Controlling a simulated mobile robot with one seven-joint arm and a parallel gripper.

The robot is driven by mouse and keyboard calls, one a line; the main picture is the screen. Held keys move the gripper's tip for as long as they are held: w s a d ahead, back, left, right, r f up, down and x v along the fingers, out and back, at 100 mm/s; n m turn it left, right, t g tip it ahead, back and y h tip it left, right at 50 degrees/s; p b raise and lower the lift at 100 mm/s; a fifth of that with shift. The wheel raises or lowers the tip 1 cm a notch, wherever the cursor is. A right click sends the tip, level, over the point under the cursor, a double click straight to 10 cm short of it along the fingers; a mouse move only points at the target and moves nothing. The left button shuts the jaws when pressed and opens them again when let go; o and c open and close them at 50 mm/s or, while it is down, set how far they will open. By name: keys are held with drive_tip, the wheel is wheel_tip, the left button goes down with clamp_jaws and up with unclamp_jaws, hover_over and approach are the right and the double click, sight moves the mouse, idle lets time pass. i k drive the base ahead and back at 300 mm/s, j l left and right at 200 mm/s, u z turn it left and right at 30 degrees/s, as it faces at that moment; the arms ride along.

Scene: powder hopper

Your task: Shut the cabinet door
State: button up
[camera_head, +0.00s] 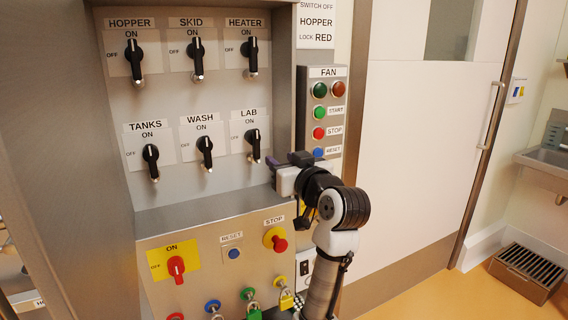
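The cabinet (220,182) is a grey metal housing whose front shows rows of black rotary switches labelled HOPPER, SKID, HEATER, TANKS, WASH and LAB. A broad grey-brown panel (60,120) stands along its left side; I cannot tell whether this is the swung-open door or a fixed side wall. The switches are uncovered. My gripper (285,161) is at the cabinet's right edge, right of the LAB switch and below the FAN box. Dark purplish finger parts show there, but their gap is unclear. I see nothing held, and contact with the cabinet is unclear.
The FAN button box (322,110) is close above my gripper. Below are a red switch on a yellow plate (175,265), a red stop button (278,242) and several padlocks.

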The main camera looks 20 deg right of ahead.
sight(64, 211)
drive_tip(key=k+l, duration=0.1)
drive_tip(key=k, duration=1.4)
